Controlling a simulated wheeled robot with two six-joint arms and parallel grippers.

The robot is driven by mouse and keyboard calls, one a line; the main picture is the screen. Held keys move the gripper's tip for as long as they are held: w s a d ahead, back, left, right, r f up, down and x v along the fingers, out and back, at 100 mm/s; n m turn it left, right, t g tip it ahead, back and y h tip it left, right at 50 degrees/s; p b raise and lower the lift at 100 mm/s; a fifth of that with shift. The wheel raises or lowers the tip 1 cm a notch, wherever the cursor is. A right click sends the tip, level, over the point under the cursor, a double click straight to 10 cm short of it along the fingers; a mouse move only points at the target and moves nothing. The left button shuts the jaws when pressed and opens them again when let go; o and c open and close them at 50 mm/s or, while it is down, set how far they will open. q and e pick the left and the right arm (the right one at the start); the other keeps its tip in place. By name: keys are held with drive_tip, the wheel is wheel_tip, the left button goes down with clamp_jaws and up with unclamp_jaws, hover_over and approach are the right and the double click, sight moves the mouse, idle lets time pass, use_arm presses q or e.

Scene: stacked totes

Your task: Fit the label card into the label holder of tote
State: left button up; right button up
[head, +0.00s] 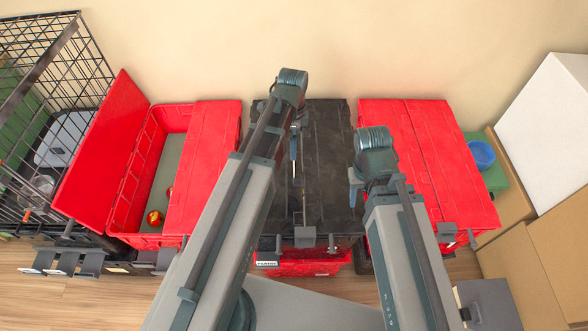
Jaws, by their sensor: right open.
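A black-lidded tote (325,140) stands in the middle, with a red tote (305,268) below it at the front. A small white label with dark print (266,264) shows low at the front left of this stack. My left gripper (294,150) is above the black lid, mostly hidden by its own arm. A thin pale sliver shows at it; I cannot tell whether this is a card or a finger. My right gripper (354,187) is open above the black lid's right edge, partly hidden by its wrist. I cannot clearly make out the label card or an empty label holder.
On the left, a red tote (126,190) has one lid flap open and small red-and-yellow balls inside. A closed red tote (430,150) stands right. A wire cage (60,75) is far left, cardboard boxes (545,245) far right. Grey plates (65,262) jut out at lower left.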

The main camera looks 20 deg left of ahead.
use_arm(q)
drive_tip(key=shift+f+b, duration=1.4)
drive_tip(key=shift+f, duration=0.55)
use_arm(e)
drive_tip(key=shift+f, duration=1.95)
use_arm(q)
wheel_tip(320, 180, down, 5)
drive_tip(key=b, duration=0.5)
drive_tip(key=shift+d+f, duration=0.1)
drive_tip(key=shift+f, duration=0.05)
use_arm(e)
wheel_tip(320, 180, down, 5)
drive_tip(key=shift+f, duration=0.2)
drive_tip(key=shift+r, duration=0.15)
use_arm(q)
drive_tip(key=shift+c, duration=0.3)
